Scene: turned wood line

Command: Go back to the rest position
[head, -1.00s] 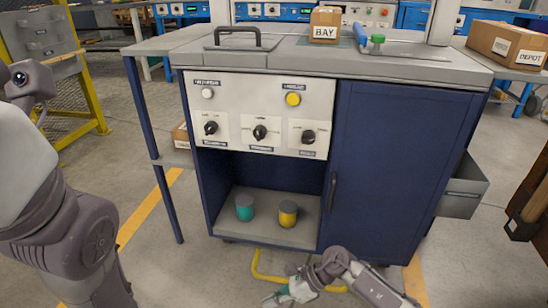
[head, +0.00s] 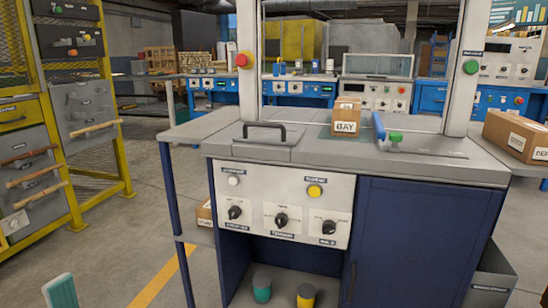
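A teal ribbed piece (head: 61,291) pokes up at the bottom left edge of the head view. It looks like a fingertip of my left gripper, but the rest is cut off, so its opening cannot be seen. My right gripper and both arms are out of view. The blue and grey workstation (head: 420,225) stands ahead, with a white panel (head: 283,204) of knobs and two round buttons. A teal cup (head: 262,289) and a yellow cup (head: 305,296) stand on its lower shelf.
A BAY box (head: 346,117) and a blue-handled tool (head: 379,126) are on the worktop. A DEPOT box (head: 517,136) stands at the right. A yellow-framed rack (head: 115,120) with drawers is at the left. The floor between rack and workstation looks clear.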

